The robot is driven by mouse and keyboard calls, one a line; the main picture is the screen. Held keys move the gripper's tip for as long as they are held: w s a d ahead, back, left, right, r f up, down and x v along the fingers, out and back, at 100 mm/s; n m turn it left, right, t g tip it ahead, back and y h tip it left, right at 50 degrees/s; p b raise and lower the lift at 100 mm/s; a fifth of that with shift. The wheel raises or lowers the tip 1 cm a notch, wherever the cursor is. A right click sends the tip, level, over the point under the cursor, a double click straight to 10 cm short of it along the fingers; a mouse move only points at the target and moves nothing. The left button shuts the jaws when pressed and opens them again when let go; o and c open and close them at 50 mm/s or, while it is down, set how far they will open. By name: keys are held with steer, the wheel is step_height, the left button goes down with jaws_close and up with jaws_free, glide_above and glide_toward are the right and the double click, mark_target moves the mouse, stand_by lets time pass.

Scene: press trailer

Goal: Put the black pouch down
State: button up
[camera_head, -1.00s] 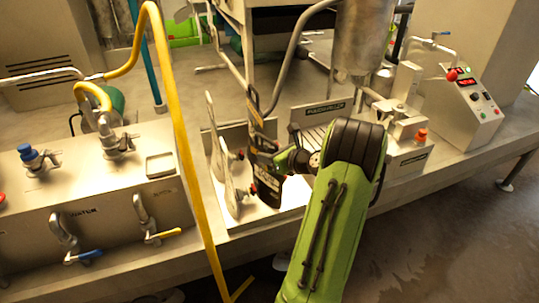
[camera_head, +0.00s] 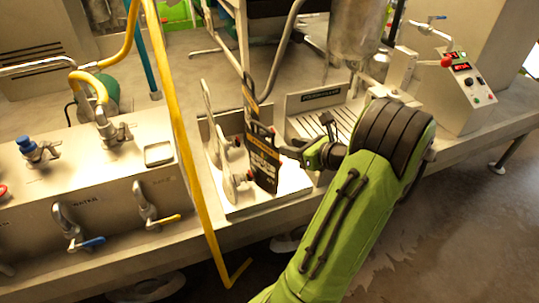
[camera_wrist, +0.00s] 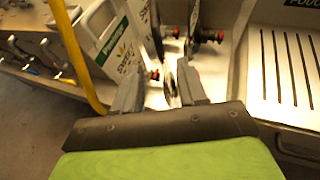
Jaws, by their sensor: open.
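The black pouch (camera_head: 264,162) stands upright, seen nearly edge-on, in a pale metal holder (camera_head: 225,205) on the counter in the head view. Light writing shows on its face. My gripper (camera_head: 290,151) is just right of the pouch, at its upper half. It is open and empty. In the wrist view its two spread fingers (camera_wrist: 160,90) point toward the holder's floor. A small gap seems to lie between fingers and pouch, but contact is hard to judge.
Upright pale plates with red knobs (camera_head: 209,125) stand left of the pouch. A slotted tray (camera_head: 322,118) is to the right. A yellow pipe (camera_head: 180,130) rises at the left, near the valve box (camera_head: 95,190). A control box (camera_head: 478,88) stands at the far right.

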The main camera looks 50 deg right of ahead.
steer(key=w+a+r+n+g+y, duration=0.2)
steer(key=w+a+n+g, duration=0.15)
steer(key=a+n, duration=0.65)
steer(key=w+a+r+n+g+y, duration=0.15)
steer(key=w+a+n, duration=0.35)
steer(key=a+n, duration=0.5)
steer(key=s+a+r+n+g+h, duration=0.1)
steer(key=s+a+r+n+g, duration=0.1)
steer(key=s+a+n, duration=1.3)
steer(key=r+n, duration=0.1)
steer(key=n, duration=0.1)
steer(key=shift+a+n+g+h, duration=0.3)
steer(key=shift+a+g+h, duration=0.05)
steer(key=shift+a+g, duration=0.05)
